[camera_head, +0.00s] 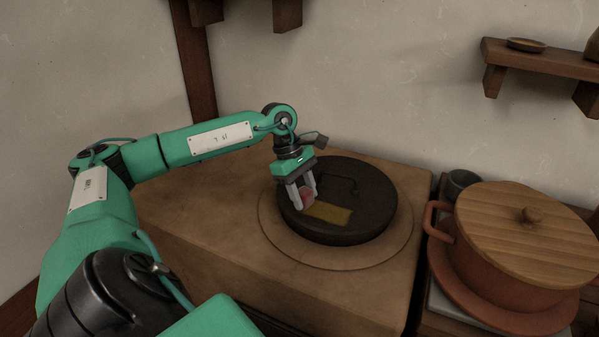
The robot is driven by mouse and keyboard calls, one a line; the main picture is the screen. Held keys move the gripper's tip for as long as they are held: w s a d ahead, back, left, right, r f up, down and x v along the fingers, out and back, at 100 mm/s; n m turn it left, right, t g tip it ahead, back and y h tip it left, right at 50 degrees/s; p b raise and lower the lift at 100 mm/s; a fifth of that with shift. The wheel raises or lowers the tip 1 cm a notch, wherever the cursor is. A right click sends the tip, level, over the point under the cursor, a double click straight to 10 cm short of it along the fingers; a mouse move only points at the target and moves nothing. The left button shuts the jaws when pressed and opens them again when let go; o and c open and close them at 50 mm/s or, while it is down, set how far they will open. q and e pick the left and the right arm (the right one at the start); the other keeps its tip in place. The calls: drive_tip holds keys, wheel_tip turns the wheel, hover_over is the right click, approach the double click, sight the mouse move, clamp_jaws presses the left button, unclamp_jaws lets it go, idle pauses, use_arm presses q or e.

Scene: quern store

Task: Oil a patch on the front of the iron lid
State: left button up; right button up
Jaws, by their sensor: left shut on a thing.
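The dark round iron lid (368,205) lies on a round base ring (275,237) on top of a brown block. A loop handle (343,180) stands at the lid's far middle. A yellowish, oily-looking patch (329,213) shows on the lid's near part. My left gripper (304,200) points down over the lid's left side and is shut on a small reddish pad (306,200). The pad is at the patch's left end, and I cannot tell whether it touches the lid. My right gripper is not in view.
A terracotta pot (465,258) with a wooden lid (530,232) stands on the right, with a small dark cup (460,183) behind it. A wall shelf (540,58) holds a small dish (525,44). The brown block (215,220) is bare on its left.

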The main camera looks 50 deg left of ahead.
use_arm(q)
drive_tip(key=shift+w+d+p, duration=0.2)
drive_tip(key=shift+w+d, duration=0.1)
drive_tip(key=shift+d, duration=0.55)
drive_tip(key=shift+w+d+p, duration=0.15)
drive_tip(key=shift+w+d, duration=0.2)
drive_tip(key=shift+d, duration=0.5)
drive_tip(key=shift+w+d+p, duration=0.2)
drive_tip(key=shift+w+d, duration=0.1)
drive_tip(key=shift+d, duration=0.55)
drive_tip(key=shift+w+d+p, duration=0.2)
drive_tip(key=shift+w+d, duration=0.1)
drive_tip(key=shift+d, duration=0.4)
drive_tip(key=shift+w+d+p, duration=0.15)
drive_tip(key=shift+w+d, duration=0.1)
drive_tip(key=shift+d, duration=0.4)
drive_tip(key=shift+w+d, duration=0.35)
drive_tip(key=shift+d, duration=0.55)
drive_tip(key=shift+w+d, duration=0.3)
drive_tip(key=shift+d, duration=0.6)
drive_tip(key=shift+r+p, duration=1.75)
drive_tip(key=shift+r, duration=1.2)
drive_tip(key=shift+r+p, duration=0.75)
drive_tip(key=shift+r, duration=0.75)
